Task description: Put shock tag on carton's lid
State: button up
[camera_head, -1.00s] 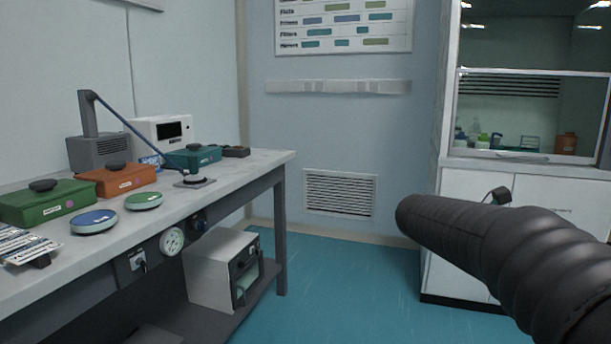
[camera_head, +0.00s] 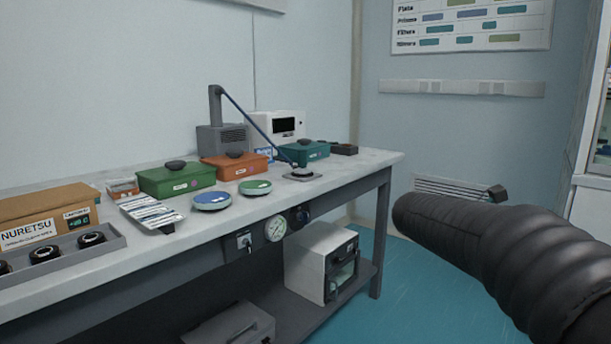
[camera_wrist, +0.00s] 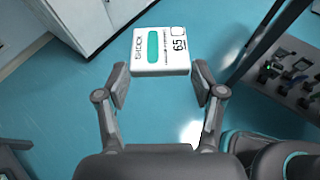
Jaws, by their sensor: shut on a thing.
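My gripper (camera_wrist: 160,85) is shut on the shock tag (camera_wrist: 162,64), a small white tag with a teal strip and the marks "SHOCK" and "65". The fingers hold it by its sides, above the blue floor in the wrist view. A brown carton (camera_head: 48,203) with a "NURETSU" label stands at the left on the bench (camera_head: 300,203) in the head view, its flat lid facing up and its left part cut off by the frame. In the head view my arm is at the right, well away from the carton, and the gripper is out of sight.
A grey tray (camera_head: 112,236) with black rings lies in front of the carton. To its right are a rack of slides (camera_head: 150,212), a green box (camera_head: 178,182), an orange box (camera_head: 236,168) and two round dishes. Blue floor (camera_head: 400,275) is clear right of the bench.

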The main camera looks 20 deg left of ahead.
aim_at(67, 192)
jog(key=u, duration=1.7)
